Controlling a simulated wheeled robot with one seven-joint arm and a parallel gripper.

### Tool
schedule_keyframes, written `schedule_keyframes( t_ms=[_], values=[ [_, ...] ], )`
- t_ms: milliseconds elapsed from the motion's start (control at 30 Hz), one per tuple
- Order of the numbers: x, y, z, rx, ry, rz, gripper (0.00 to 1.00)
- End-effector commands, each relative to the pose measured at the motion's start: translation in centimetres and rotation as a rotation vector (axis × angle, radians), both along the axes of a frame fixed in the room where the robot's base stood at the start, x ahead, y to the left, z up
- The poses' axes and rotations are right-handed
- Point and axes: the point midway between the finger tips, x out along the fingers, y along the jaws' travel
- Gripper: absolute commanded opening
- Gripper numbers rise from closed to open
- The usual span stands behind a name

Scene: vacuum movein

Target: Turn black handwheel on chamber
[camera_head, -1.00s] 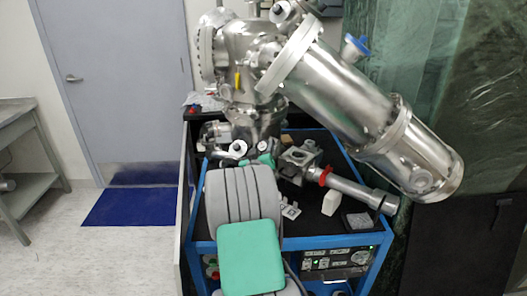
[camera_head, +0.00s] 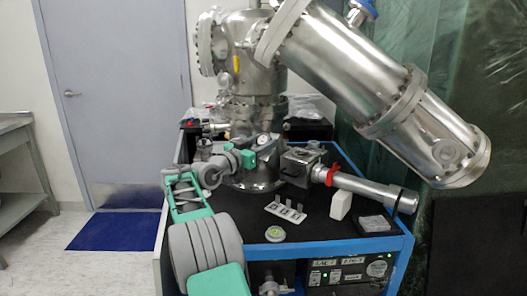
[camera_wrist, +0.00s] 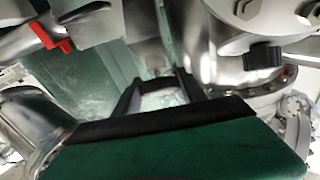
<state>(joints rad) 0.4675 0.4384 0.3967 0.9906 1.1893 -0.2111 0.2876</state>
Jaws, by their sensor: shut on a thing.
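A shiny metal chamber (camera_head: 256,72) stands on the cart. A small black ridged knob, which may be the black handwheel (camera_wrist: 263,57), shows at the right in the wrist view, beside bolted metal flanges. It is not between my fingers there. My gripper (camera_head: 268,141) reaches in from the left at the chamber's lower front. In the wrist view its two dark fingers (camera_wrist: 158,84) point forward with a pale patch between them. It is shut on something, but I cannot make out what. In the head view my green and grey wrist hides part of that spot.
A large metal cylinder (camera_head: 355,80) slants down to the right from the chamber. A horizontal tube with a red ring (camera_head: 331,175) lies below it. A white block (camera_head: 341,205) and a small bracket (camera_head: 286,212) sit on the dark cart top (camera_head: 300,232).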

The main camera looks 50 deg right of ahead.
Motion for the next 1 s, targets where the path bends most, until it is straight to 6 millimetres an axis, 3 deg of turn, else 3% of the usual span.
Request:
schedule_keyframes(
  t_ms=[700,733,1000],
  values=[
    [0.00,-0.04,0.01,0.001,-0.063,-0.066,0.08],
    [0.00,-0.04,0.01,0.001,-0.063,-0.066,0.49],
    [0.02,-0.04,0.02,0.001,-0.063,-0.065,0.70]
  ],
)
